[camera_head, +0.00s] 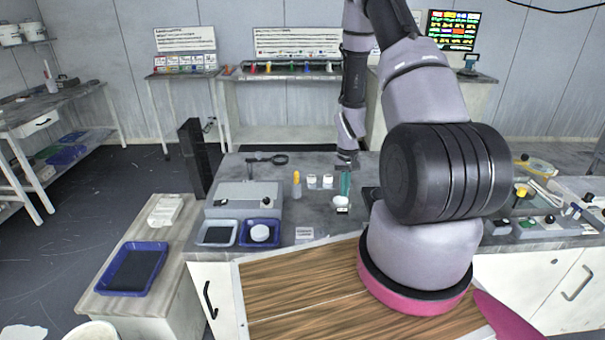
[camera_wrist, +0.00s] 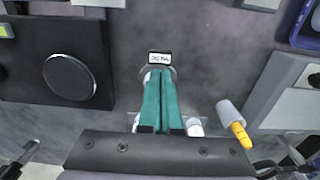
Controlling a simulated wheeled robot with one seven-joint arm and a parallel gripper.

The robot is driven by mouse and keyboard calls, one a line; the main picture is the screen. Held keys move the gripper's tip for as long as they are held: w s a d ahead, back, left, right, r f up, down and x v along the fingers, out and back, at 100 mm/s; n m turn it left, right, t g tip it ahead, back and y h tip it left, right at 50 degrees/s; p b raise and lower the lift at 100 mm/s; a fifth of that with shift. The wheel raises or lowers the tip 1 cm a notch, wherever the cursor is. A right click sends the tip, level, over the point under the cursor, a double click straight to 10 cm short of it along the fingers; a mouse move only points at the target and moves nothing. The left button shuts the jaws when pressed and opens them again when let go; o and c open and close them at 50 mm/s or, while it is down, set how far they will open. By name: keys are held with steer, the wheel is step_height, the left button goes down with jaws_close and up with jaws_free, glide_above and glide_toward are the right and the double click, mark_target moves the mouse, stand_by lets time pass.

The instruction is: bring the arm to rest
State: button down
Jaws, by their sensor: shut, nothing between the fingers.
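My gripper (camera_head: 345,185) points down over the grey worktop (camera_head: 300,212), in the middle of the bench in the head view. Its two teal fingers also show in the wrist view (camera_wrist: 161,85), lying together, shut with nothing between them. A small item with a white label (camera_wrist: 160,58) lies just beyond the fingertips in the wrist view. It also shows just below them in the head view (camera_head: 342,209). I cannot tell how high the fingertips are above it. My arm reaches out from the lower right, and its thick links hide part of the worktop.
An orange-capped bottle (camera_head: 297,185) and two white jars (camera_head: 312,181) stand close left of my gripper. A grey machine (camera_head: 243,198), a white tray (camera_head: 217,232) and a blue tray (camera_head: 260,232) are farther left. A black disc (camera_wrist: 71,77) is beside the fingers.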

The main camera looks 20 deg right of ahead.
steer(key=a+r+t, duration=0.2)
steer(key=a+r, duration=0.1)
steer(key=r, duration=1.2)
steer(key=a+r+t, duration=0.2)
steer(key=a+r, duration=0.2)
steer(key=r, duration=1.1)
steer(key=s+a+r+t+y, duration=0.1)
steer(key=s+a+r, duration=0.2)
steer(key=s+r, duration=0.6)
steer(key=s+a+r+m+t+y, duration=0.1)
steer(key=s+a+r+t, duration=0.1)
steer(key=s+r, duration=0.7)
steer(key=shift+s+a, duration=0.7)
steer(key=shift+s, duration=0.15)
